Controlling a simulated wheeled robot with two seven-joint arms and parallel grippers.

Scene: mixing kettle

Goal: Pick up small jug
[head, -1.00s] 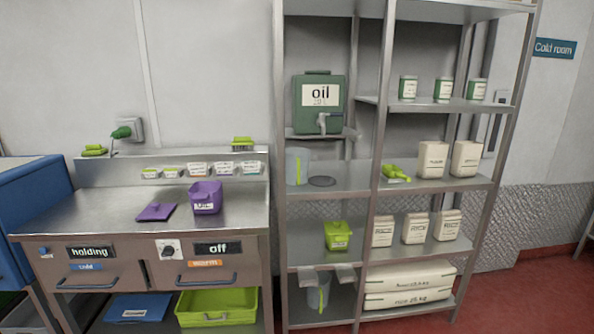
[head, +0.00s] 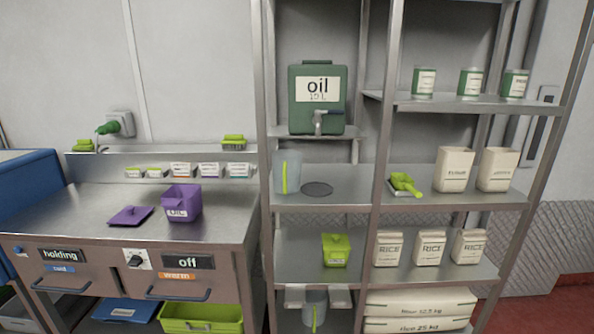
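Two grey translucent jugs with a green stripe stand in the shelf unit. One jug (head: 287,172) stands upright on the middle shelf, below and left of the oil dispenser's tap. The other jug (head: 315,312) is lower down, below the shelf with the green tub; its base is cut off by the frame edge. The lower one looks slightly narrower, but I cannot tell for sure which is the small jug. Neither of my grippers is in view.
A dark round disc (head: 317,189) lies beside the upper jug. The green oil dispenser (head: 317,97) sits above. Shelf posts (head: 378,180) divide the unit. Grey brackets (head: 340,298) flank the lower jug's top. A steel counter (head: 80,207) with purple tub (head: 182,203) stands left.

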